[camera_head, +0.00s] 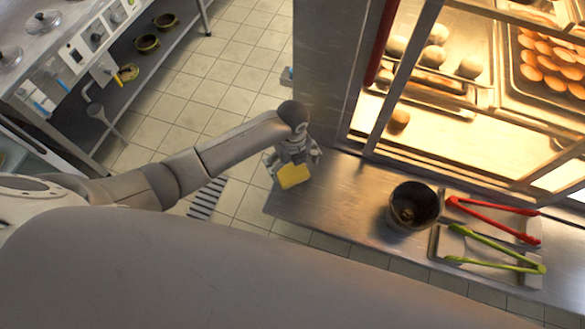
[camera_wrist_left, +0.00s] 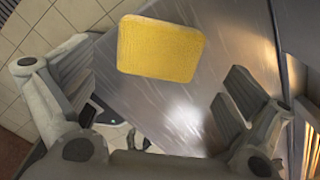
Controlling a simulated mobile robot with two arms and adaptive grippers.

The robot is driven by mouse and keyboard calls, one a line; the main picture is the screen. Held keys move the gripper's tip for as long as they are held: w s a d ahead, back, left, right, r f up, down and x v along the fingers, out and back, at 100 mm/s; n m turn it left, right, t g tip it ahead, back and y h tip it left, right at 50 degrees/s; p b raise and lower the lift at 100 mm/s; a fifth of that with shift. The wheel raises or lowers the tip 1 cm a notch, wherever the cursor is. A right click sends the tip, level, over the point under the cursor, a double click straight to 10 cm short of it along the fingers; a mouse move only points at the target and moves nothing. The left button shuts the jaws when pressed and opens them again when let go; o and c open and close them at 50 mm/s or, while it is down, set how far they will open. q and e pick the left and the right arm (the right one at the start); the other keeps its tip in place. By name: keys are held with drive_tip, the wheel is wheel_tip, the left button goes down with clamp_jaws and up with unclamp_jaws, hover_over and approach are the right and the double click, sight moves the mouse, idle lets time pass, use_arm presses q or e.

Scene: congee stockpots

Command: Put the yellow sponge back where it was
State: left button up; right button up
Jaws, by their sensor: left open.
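The yellow sponge (camera_head: 294,176) is at the left end of the steel counter (camera_head: 345,200), by its edge. In the left wrist view the sponge (camera_wrist_left: 160,48) lies flat on the metal surface, ahead of the fingers. My left gripper (camera_head: 292,158) is just behind the sponge in the head view. Its fingers (camera_wrist_left: 158,98) are spread wide in the wrist view, with nothing between them, and the sponge looks apart from both. My right gripper is not in view.
A dark metal pot (camera_head: 413,207) stands on the counter to the right. Beyond it are red tongs (camera_head: 495,207) and green tongs (camera_head: 490,250) on trays. A lit glass food cabinet (camera_head: 450,120) rises behind the counter. The tiled floor (camera_head: 235,75) is left of it.

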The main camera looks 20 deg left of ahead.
sight(292, 172)
use_arm(q)
wheel_tip(292, 172, up, 7)
idle(0.3)
idle(0.4)
